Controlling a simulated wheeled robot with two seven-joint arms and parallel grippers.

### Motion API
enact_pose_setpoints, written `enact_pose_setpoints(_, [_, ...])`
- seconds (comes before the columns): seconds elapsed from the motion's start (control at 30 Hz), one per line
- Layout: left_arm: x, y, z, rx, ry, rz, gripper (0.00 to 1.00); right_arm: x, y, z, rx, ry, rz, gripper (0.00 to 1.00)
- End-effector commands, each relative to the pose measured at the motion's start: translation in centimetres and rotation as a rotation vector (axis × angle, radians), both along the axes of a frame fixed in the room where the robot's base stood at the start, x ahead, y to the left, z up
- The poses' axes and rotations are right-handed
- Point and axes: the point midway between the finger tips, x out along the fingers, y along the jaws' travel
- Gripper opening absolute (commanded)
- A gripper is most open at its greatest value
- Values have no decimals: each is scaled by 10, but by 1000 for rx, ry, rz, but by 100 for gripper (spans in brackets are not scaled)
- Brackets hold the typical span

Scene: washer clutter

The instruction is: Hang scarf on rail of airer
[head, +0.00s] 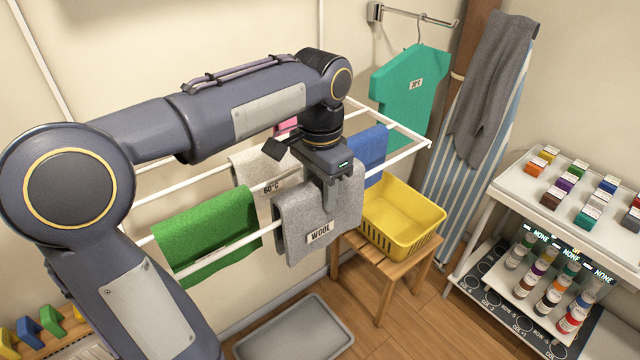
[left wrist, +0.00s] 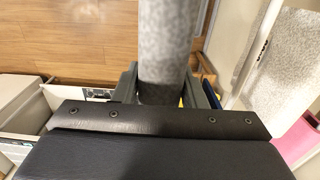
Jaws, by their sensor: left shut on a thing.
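A grey scarf with a label reading WOOL (head: 320,235) hangs folded over the front rail of the white airer (head: 415,146), to the right of a green cloth. My left gripper (head: 330,195) is above that rail and shut on the top of the grey scarf. In the left wrist view the grey scarf (left wrist: 166,45) runs between the fingers. The finger tips are partly hidden by the cloth. My right gripper is in neither view.
A green cloth (head: 210,232), a pale cloth marked 60°C (head: 255,168) and a blue cloth (head: 374,150) hang on the airer. A yellow basket (head: 400,222) sits on a wooden stool (head: 384,270) at the right. A grey tray (head: 295,330) lies on the floor below.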

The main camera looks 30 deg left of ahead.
Motion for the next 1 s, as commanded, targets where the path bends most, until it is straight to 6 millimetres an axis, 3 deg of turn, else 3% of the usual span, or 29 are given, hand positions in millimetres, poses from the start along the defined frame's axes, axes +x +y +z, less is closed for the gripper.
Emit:
enact_pose_setpoints(0.4, [0,0,-30,0,0,0,15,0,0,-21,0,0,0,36])
enact_pose_setpoints(0.87, [0,0,-34,0,0,0,15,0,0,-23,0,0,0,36])
enact_pose_setpoints(0.9, [0,0,-34,0,0,0,40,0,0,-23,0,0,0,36])
enact_pose_setpoints(1.0, [0,0,-33,0,0,0,54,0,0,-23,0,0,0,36])
